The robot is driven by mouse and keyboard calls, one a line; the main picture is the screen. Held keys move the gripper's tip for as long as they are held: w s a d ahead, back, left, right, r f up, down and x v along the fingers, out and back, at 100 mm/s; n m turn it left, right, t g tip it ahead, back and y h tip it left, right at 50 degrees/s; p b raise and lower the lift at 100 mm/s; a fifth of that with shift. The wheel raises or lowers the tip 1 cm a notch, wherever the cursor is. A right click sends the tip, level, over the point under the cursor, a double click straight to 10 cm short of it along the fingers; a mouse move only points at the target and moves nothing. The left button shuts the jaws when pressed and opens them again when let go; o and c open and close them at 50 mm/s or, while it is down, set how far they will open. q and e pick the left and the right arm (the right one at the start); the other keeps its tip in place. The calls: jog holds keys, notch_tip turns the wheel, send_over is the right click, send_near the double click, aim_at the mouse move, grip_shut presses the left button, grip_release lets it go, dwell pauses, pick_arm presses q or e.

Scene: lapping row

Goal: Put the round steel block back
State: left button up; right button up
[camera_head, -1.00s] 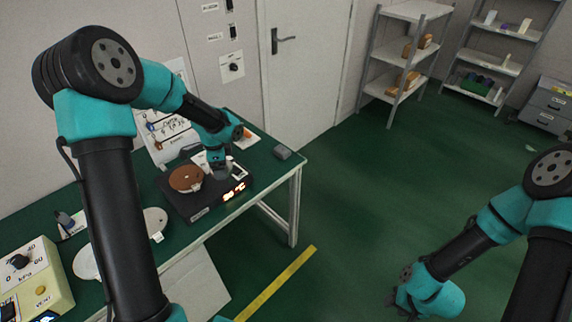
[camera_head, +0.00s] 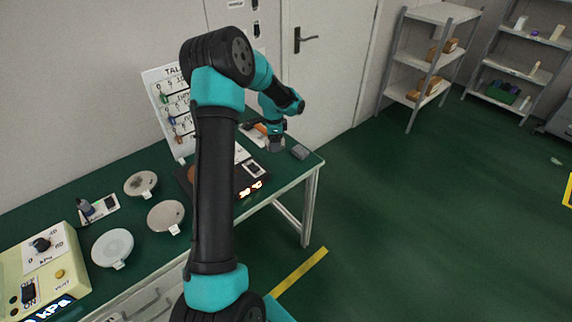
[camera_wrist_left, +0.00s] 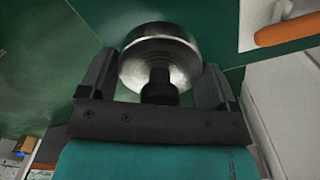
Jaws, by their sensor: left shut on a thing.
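The round steel block (camera_wrist_left: 160,58) is a shiny disc with a narrower dark neck. In the left wrist view it sits between the two fingers of my left gripper (camera_wrist_left: 158,85), which is shut on it. In the head view my left gripper (camera_head: 274,138) is over the far right part of the green bench (camera_head: 150,245), behind the dark hot plate (camera_head: 244,190). My right gripper is out of view.
An orange-handled tool (camera_wrist_left: 288,31) lies close by on a white sheet. A tally board (camera_head: 170,112) stands behind. Round plates (camera_head: 113,248) and a kPa box (camera_head: 42,268) are at left.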

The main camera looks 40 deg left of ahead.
pick_arm(q)
send_over(275, 164)
jog(key=shift+w+f, duration=0.1)
jog(key=shift+f, duration=2.95)
jog(key=shift+f, duration=0.1)
jog(key=shift+f, duration=1.8)
jog(key=o, duration=1.5)
jog(key=shift+f, duration=0.2)
notch_tip(275, 164, up, 12)
jog(key=shift+r, duration=0.2)
